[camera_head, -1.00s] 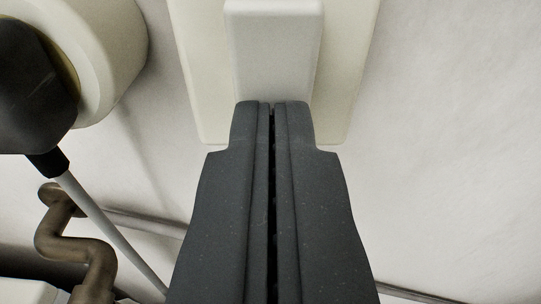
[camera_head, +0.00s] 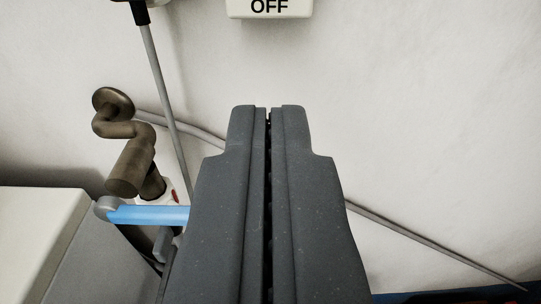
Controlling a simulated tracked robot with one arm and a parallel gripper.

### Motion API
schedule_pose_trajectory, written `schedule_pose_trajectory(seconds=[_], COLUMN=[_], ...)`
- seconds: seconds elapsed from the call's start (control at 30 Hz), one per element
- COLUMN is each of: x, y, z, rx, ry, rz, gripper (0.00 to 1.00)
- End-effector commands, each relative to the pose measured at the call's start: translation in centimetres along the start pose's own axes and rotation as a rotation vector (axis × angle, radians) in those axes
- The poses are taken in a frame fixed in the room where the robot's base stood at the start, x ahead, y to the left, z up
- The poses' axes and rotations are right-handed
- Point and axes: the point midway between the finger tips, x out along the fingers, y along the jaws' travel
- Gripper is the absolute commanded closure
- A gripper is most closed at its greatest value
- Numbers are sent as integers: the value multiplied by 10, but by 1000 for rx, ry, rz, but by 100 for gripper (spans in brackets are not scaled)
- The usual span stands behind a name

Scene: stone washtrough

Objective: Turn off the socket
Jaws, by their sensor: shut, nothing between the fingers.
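The lower edge of a cream wall plate marked "OFF" (camera_head: 270,9) shows at the top of the view; the rest of it is out of frame. Its switch part is not visible now. My gripper (camera_head: 268,107) is shut and empty. Its dark fingertips are below the plate in the picture, with bare wall showing between them and the plate.
A black plug end with a grey cable (camera_head: 165,90) hangs at the upper left. A thin grey pipe (camera_head: 430,245) runs behind my gripper. The wall at right is clear.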

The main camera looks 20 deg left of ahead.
Motion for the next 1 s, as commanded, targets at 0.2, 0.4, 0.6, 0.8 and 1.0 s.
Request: schedule_pose_trajectory(seconds=[0.2,0.4,0.6,0.8,1.0], x=[-11,-16,-17,-16,-16], y=[0,0,0,0,3], z=[7,7,6,6,-3], rx=[0,0,0,0,1], ry=[0,0,-1,-1,-2], rz=[0,0,0,0,6], gripper=[100,100,100,100,100])
